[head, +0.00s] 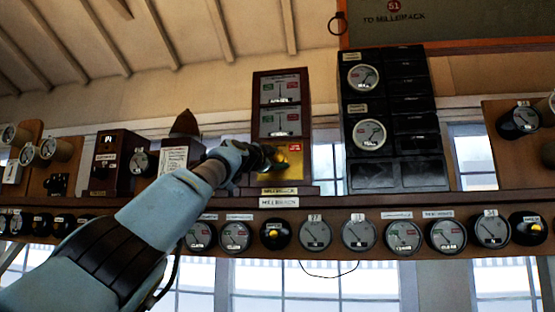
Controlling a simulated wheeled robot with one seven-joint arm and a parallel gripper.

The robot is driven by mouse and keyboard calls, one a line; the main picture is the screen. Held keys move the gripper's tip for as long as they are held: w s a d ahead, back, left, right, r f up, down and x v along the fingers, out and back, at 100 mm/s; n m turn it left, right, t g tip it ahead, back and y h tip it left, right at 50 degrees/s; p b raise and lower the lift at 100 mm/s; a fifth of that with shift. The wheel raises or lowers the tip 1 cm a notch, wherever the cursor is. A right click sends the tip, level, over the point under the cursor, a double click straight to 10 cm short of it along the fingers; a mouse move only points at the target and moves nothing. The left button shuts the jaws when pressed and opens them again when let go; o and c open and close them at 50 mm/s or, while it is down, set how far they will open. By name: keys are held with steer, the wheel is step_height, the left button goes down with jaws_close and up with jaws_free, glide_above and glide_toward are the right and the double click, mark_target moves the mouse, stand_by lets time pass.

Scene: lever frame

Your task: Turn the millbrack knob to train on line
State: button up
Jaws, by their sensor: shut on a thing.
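The Millbrack instrument (281,92) is a tall dark red-brown case on the shelf, with two indicator windows in its upper part. A brass plate (294,160) shows in its lower part, and a label reading MILLBRACK (279,202) is on the shelf edge below. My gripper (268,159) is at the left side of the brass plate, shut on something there. The knob is hidden by my gripper, so its turned position cannot be seen. The needles in the upper window (280,89) and lower window (280,121) look close to upright.
A black case with two round dials (370,134) stands close to the right. A row of round gauges (316,234) hangs below along the shelf (450,202). Open room lies in front.

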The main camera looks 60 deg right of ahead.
steer(key=shift+d+f, duration=0.1)
steer(key=shift+f, duration=0.15)
steer(key=o, duration=1.2)
steer(key=shift+r, duration=0.1)
steer(key=b+v, duration=0.1)
steer(key=b, duration=0.2)
steer(key=shift+a+f, duration=0.3)
steer(key=shift+a, duration=0.05)
steer(key=b+v, duration=0.9)
steer(key=b, duration=0.1)
steer(key=shift+a+r+b, duration=0.15)
steer(key=shift+r+b, duration=0.1)
steer(key=shift+b, duration=0.05)
steer(key=shift+c, duration=0.3)
